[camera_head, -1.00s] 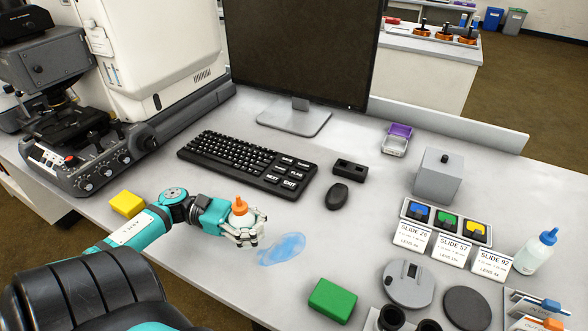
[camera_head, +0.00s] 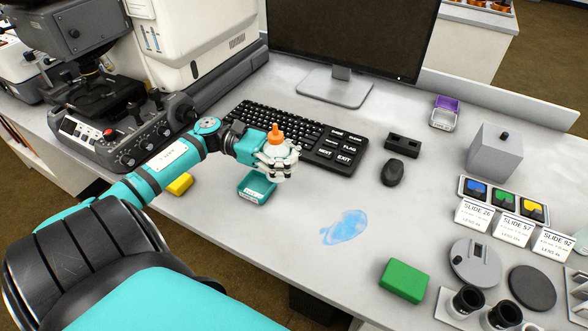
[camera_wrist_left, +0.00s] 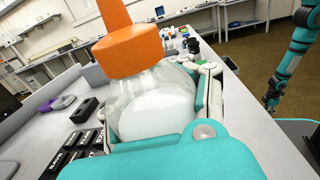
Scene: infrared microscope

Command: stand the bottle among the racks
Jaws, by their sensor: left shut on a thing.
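A clear bottle with an orange cap (camera_head: 276,133) and white contents is in my left gripper (camera_head: 279,165). The gripper is shut around its body. The bottle is roughly upright, in front of the keyboard; I cannot tell its height above the table. In the left wrist view the bottle (camera_wrist_left: 152,105) fills the middle, and its cap leans a little left. Racks (camera_head: 577,286) show only in part at the right edge, far from the gripper. In the left wrist view, what looks like my right gripper (camera_wrist_left: 272,96) hangs at the right; its fingers are too small to read.
A teal labelled box (camera_head: 257,188) lies just below the left gripper. A blue spill (camera_head: 345,227), a green block (camera_head: 403,281) and round black holders (camera_head: 467,301) lie between it and the racks. Slide cards (camera_head: 514,223) stand at right. Clear table surrounds the spill.

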